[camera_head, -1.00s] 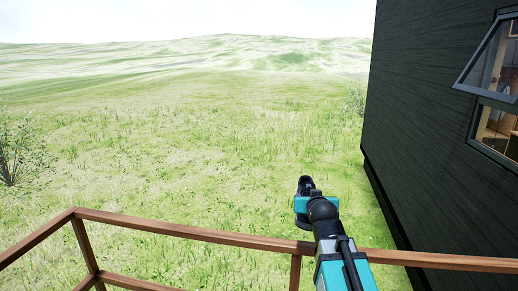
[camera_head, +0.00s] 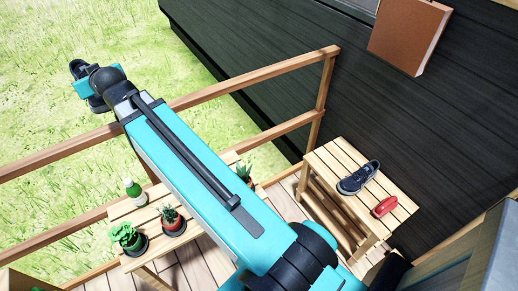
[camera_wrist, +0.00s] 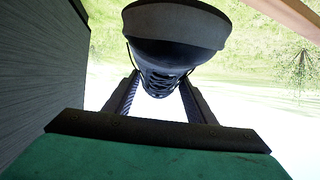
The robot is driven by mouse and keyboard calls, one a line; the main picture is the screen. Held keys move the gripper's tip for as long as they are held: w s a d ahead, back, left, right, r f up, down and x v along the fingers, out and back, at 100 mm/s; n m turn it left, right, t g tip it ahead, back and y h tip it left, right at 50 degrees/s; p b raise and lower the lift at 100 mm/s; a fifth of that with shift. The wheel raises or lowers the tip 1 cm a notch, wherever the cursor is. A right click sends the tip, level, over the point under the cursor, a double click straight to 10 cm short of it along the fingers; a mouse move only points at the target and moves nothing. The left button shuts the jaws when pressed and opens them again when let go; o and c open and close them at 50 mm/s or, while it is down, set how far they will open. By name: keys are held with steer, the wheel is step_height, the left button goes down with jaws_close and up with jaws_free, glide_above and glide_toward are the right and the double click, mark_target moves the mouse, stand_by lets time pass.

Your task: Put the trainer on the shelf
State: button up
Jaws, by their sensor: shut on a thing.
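My gripper (camera_head: 83,80) is shut on a dark trainer, held out past the wooden railing over the grass at the upper left of the head view. In the wrist view the trainer (camera_wrist: 165,62) sits between the two fingers, with its grey sole edge and dark laces showing. A slatted wooden shelf (camera_head: 335,157) stands against the dark wall at the right of the head view. Another dark trainer (camera_head: 358,178) and a small red object (camera_head: 385,207) rest on its top. My gripper is well apart from the shelf.
A wooden railing (camera_head: 255,138) runs between my gripper and the shelf. A brown box (camera_head: 408,35) is on the dark wall. The shelf top has bare slats around the shoe.

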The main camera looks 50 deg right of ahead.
steer(key=f+b, duration=0.1)
steer(key=d+f+b, duration=0.1)
steer(key=f, duration=0.1)
steer(key=shift+f+b, duration=0.15)
steer(key=shift+b, duration=0.15)
steer(key=shift+d, duration=0.1)
